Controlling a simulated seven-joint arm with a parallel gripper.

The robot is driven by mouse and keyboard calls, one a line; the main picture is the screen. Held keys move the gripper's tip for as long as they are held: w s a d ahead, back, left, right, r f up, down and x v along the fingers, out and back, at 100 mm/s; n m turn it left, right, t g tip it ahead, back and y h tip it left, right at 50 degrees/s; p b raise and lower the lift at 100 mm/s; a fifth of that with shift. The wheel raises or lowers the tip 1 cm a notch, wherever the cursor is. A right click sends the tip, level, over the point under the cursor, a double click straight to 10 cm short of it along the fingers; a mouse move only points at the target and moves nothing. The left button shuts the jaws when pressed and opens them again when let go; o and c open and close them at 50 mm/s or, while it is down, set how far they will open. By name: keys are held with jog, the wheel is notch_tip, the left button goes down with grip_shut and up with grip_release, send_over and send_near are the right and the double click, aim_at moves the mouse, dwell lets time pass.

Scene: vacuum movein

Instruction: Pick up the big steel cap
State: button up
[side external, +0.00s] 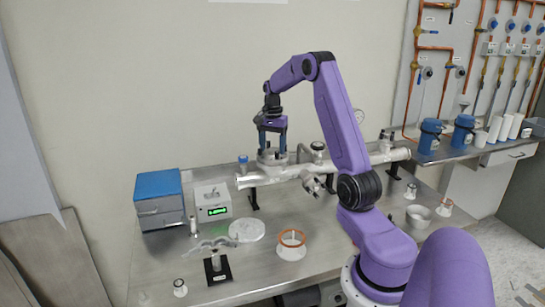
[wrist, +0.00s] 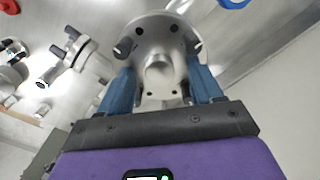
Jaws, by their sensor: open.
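The big steel cap appears to be the round steel disc (wrist: 150,35) in the wrist view, with bolt holes, dark studs and a raised centre. In the side external view, a steel flange (side external: 271,158) sits at the top of the left part of the horizontal steel pipe (side external: 330,168). My gripper (side external: 273,149) points straight down over this flange, with its blue fingers on either side. In the wrist view my gripper (wrist: 162,75) is open, its fingers flanking the near part of the disc. I cannot tell whether they touch it.
A blue box (side external: 159,200) and a grey box with a green display (side external: 213,204) stand left of the pipe. A white ring with an orange rim (side external: 291,245) and a clear dish (side external: 246,231) lie in front. Other fittings project from the pipe to the right.

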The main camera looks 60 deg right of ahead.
aim_at(272, 149)
jog(key=shift+f, duration=0.15)
jog(key=c, duration=1.2)
jog(key=shift+d+r, duration=0.1)
jog(key=shift+r, duration=0.5)
notch_tip(272, 149, up, 2)
jog(key=shift+w+r, duration=0.1)
jog(key=shift+r, duration=0.1)
jog(key=s+a+r, duration=0.2)
jog(key=r, duration=0.1)
jog(key=s+a+r, duration=0.1)
jog(key=r, duration=0.1)
jog(key=shift+s+r, duration=0.1)
jog(key=shift+s, duration=0.2)
jog(key=s+a+r, duration=0.6)
jog(key=s+r, duration=0.1)
jog(key=shift+s+r, duration=0.15)
jog(key=shift+r, duration=0.05)
